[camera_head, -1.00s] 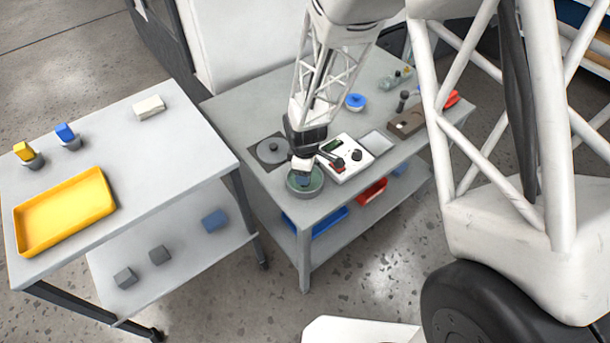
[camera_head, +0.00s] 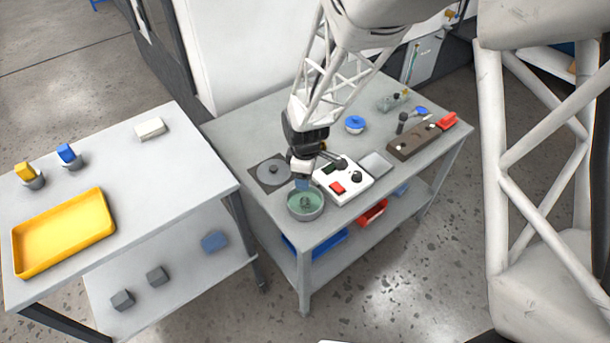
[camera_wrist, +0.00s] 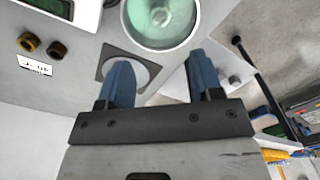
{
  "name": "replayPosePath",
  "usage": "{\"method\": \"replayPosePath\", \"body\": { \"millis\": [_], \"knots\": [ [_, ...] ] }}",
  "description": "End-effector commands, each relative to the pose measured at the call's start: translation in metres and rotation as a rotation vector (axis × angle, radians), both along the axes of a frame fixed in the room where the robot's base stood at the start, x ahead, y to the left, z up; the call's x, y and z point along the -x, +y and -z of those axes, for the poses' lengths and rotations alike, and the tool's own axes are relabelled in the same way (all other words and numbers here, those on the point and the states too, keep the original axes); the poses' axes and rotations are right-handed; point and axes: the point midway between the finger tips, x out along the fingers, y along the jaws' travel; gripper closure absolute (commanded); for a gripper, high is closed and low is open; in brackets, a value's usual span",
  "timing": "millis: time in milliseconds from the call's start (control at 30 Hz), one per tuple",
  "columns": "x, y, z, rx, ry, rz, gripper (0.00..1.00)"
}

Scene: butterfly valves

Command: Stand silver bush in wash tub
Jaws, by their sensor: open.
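The wash tub (camera_head: 291,209) is a round grey tub with green liquid, at the near corner of the grey bench. It also shows at the top of the wrist view (camera_wrist: 191,32). A small round, greenish-looking piece, apparently the silver bush (camera_head: 305,202), is in the middle of the tub. In the wrist view this piece (camera_wrist: 160,16) shows a ring-like top and seems upright, partly cut off by the frame edge. My gripper (camera_head: 302,186) is just above the tub. Its blue fingers (camera_wrist: 160,68) are apart with nothing between them.
A white control box (camera_head: 345,180) with a red switch stands right of the tub. A dark square plate with a grey disc (camera_head: 271,172) lies behind it. A blue round part (camera_head: 355,124) and a brown block (camera_head: 414,143) are farther back. A yellow tray (camera_head: 64,232) is on the left table.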

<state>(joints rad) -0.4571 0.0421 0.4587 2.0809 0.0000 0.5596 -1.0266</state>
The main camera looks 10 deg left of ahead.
Motion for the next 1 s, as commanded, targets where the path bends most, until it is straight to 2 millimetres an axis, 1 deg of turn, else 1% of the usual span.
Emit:
{"method": "replayPosePath", "body": {
  "millis": [667, 767, 867, 967, 1000],
  "knots": [
    [0.000, -0.001, -0.001, 0.000, -0.001, 0.004, 0.40],
    [0.000, -0.005, -0.007, -0.002, -0.003, 0.021, 0.40],
    [0.001, -0.014, -0.019, -0.004, -0.009, 0.059, 0.40],
    [0.004, -0.026, -0.037, -0.009, -0.019, 0.117, 0.40],
    [0.005, -0.033, -0.046, -0.012, -0.024, 0.147, 0.40]
  ]
}}
